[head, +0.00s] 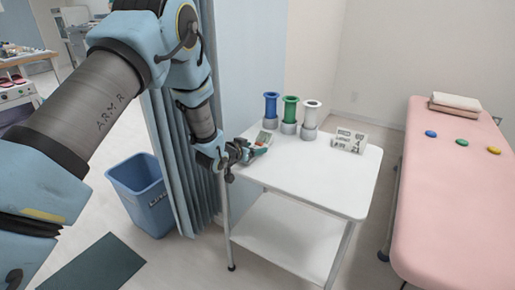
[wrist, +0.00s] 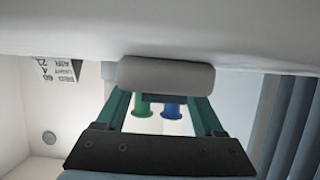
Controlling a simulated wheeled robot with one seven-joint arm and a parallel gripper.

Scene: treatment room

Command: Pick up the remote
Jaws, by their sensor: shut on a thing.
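My gripper (head: 257,151) is at the left edge of the white cart's top, reaching in from the left. In the wrist view, my gripper (wrist: 162,105) has its two green fingers shut on a pale grey, rounded block (wrist: 165,74), which I take to be the remote, seen end-on. It lies across the fingertips, close to the white surface. In the head view, a small greyish piece (head: 264,137) shows just behind the fingertips, probably the same remote, largely hidden. Whether it touches the cart top cannot be told.
The white cart (head: 310,185) holds blue (head: 271,108), green (head: 290,112) and white (head: 312,115) spool-like stands and a printed box (head: 349,140). A pink bed (head: 455,200) is at right. A blue bin (head: 143,193) and curtain (head: 185,150) are at left. The cart's front top is clear.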

